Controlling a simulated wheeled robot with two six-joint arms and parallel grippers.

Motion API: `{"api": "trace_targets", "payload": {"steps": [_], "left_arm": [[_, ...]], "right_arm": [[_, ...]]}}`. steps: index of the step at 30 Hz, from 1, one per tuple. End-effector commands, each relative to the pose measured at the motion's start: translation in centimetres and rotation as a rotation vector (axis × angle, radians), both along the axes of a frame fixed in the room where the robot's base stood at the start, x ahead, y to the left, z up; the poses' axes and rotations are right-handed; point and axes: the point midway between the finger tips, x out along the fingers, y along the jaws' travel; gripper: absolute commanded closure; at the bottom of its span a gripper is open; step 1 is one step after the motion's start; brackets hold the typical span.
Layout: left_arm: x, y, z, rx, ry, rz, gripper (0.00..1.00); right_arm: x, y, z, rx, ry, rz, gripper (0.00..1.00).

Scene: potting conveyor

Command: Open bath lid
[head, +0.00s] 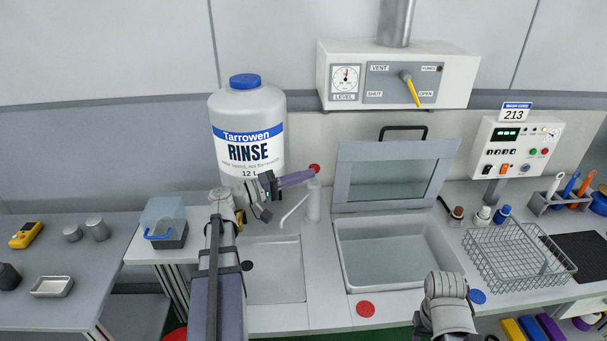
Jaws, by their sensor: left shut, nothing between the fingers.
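The bath (351,262) is a pale rectangular basin set in the counter, and its inside shows. Its lid (345,175), a grey frame with a clear window, stands raised at the bath's back edge. The lid's black handle (403,128) is at the top of the frame.
The rinse bottle (248,112) stands behind my left gripper. A tap (313,203) with a red top is close to the fingertips. A vent box (345,56) hangs above the lid. A wire basket (515,255) sits right of the bath.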

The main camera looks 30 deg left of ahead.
Motion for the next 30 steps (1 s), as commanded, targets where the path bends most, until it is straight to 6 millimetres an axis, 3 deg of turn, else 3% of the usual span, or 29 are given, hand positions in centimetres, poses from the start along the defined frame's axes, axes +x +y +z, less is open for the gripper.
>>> {"api": "trace_targets", "payload": {"steps": [11, 14, 17, 22, 27, 30], "left_arm": [[-0.1, -0.2, -0.1, 0.001, 0.0, -0.003, 1.0], [0.0, -1.4, -0.7, 0.018, 0.019, -0.026, 1.0], [0.2, -5.1, -2.6, 0.08, 0.08, -0.096, 1.0], [-1.0, -15.3, -8.7, 0.3, 0.264, -0.307, 1.0], [-5.1, -23.6, -15.2, 0.592, 0.446, -0.517, 1.0], [-8.0, -26.7, -18.3, 0.781, 0.535, -0.617, 1.0]], "right_arm": [[0.0, 0.0, -0.1, 0.0, 0.0, 0.0, 0.5], [0.0, 0.0, -0.1, 0.0, 0.0, 0.0, 0.5], [0.0, 0.0, -0.1, 0.0, 0.0, 0.0, 0.5], [0.0, 0.0, -0.1, 0.0, 0.0, 0.0, 0.5], [0.0, 0.0, -0.1, 0.0, 0.0, 0.0, 0.5], [0.0, 0.0, -0.1, 0.0, 0.0, 0.0, 0.5]]}}
